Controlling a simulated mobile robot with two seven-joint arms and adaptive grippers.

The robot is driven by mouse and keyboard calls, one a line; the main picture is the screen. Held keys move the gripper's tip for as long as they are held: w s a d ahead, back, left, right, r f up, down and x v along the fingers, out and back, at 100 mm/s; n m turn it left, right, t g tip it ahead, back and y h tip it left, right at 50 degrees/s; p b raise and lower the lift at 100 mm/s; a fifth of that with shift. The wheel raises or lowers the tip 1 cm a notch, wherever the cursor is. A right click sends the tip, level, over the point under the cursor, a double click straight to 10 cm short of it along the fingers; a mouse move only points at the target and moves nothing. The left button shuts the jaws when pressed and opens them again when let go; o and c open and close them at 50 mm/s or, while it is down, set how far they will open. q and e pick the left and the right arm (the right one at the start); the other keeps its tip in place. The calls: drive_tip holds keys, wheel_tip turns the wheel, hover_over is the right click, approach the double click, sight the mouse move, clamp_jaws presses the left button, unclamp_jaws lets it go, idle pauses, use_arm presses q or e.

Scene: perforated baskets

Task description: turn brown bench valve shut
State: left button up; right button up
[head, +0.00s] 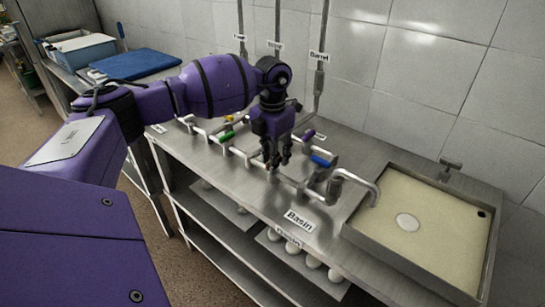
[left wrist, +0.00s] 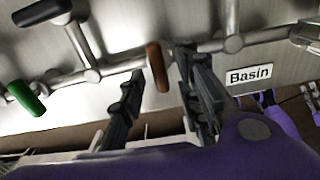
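The brown valve handle (left wrist: 157,67) shows in the left wrist view as a short lever at the metal pipe (left wrist: 118,68), left of the Basin label. My left gripper (left wrist: 160,92) is open, with one dark finger on each side of the handle. A gap shows between the handle and the left finger; the right finger is close to it, and I cannot tell whether they touch. In the head view my left gripper (head: 278,165) points down at the bench pipework and largely hides the brown handle. My right gripper is not in view.
Green (head: 226,136), yellow (head: 229,118), purple (head: 308,134) and blue (head: 321,161) handles sit on nearby pipes. A curved spout (head: 358,181) reaches towards the basin (head: 425,225) on the right. The Basin label (head: 298,221) is at the bench's front edge. Vertical pipes (head: 319,75) stand behind.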

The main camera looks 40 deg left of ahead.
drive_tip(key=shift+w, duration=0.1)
use_arm(q)
wheel_tip(320, 180, up, 12)
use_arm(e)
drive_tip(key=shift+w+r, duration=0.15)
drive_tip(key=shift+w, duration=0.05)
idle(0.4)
use_arm(q)
drive_tip(key=shift+s+f, duration=0.1)
idle(0.4)
